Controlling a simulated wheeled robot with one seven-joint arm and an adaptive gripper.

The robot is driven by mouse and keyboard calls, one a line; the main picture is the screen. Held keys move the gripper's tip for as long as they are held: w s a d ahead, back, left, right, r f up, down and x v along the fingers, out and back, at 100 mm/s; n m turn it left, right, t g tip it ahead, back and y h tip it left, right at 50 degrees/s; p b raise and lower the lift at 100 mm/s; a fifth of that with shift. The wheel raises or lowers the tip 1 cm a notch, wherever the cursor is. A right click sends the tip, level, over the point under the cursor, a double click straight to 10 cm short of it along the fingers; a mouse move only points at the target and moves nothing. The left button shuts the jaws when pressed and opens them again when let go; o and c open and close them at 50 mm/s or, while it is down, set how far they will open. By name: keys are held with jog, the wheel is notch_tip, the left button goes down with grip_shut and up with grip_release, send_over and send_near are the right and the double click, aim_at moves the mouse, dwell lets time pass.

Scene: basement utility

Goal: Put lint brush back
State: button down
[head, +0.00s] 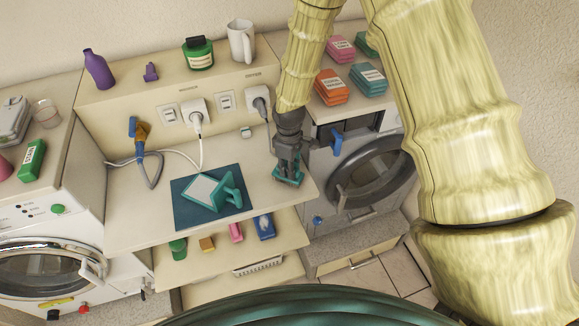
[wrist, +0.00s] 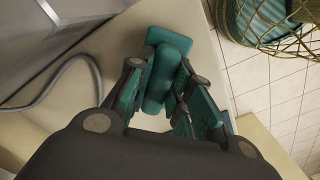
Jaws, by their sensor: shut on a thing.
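My gripper (head: 287,168) hangs pointing down over the right end of the middle worktop. It is shut on a teal, T-shaped thing that looks like the lint brush (wrist: 165,65). In the wrist view its wider head sticks out beyond the fingers, and its body lies between them. In the head view only a little teal shows at the fingertips, close above the worktop (head: 140,225). I cannot tell whether it touches the worktop. The finger pads are also teal, so the edges are hard to part.
A dryer (head: 370,175) with a blue handle-like piece stands close on the right.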

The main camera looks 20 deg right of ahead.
jog(key=shift+f, duration=0.1)
jog(key=c, duration=1.3)
grip_release()
jog(key=shift+w+r+b, duration=0.1)
jog(key=shift+r+b, duration=2.2)
jog(key=shift+r, duration=3.85)
